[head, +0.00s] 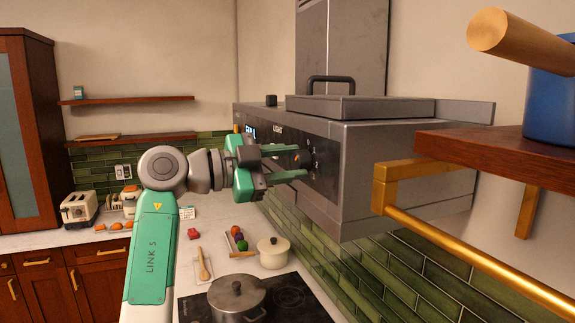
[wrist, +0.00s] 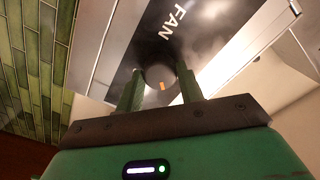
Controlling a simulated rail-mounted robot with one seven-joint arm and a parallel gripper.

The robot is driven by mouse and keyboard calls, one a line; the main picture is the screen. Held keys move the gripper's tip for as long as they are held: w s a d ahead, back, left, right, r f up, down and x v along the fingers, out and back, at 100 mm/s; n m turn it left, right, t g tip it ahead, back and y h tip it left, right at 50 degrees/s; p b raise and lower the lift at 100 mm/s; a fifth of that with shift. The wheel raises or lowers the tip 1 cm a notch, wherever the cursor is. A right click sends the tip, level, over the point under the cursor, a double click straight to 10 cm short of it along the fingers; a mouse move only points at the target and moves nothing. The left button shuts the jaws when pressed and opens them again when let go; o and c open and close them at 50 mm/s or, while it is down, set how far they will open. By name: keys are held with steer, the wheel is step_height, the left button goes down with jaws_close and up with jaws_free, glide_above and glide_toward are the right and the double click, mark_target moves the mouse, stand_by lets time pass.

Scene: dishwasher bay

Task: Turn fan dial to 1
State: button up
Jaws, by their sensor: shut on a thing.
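The fan dial (wrist: 160,74) is a round dark knob with a small orange mark, on the dark front panel of the range hood (head: 385,150). White "FAN" lettering (wrist: 178,20) shows beside it in the wrist view. My gripper (wrist: 159,90) has its two green fingers on either side of the dial, shut on it. In the head view my gripper (head: 298,161) reaches the panel from the left, and its fingers partly hide the dial. The number the mark points to cannot be read.
A "LIGHT" label (head: 277,130) and a lit display (head: 250,131) are on the panel to the left. A wooden shelf with a blue pot (head: 551,105) and a brass rail (head: 480,262) stand at right. A steel pot (head: 237,298) sits on the cooktop below.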

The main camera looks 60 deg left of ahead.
stand_by(0.3)
steer(key=o, duration=1)
steer(key=s+b, duration=0.1)
steer(key=s, duration=0.7)
steer(key=shift+a, duration=0.2)
steer(key=shift+w, duration=0.1)
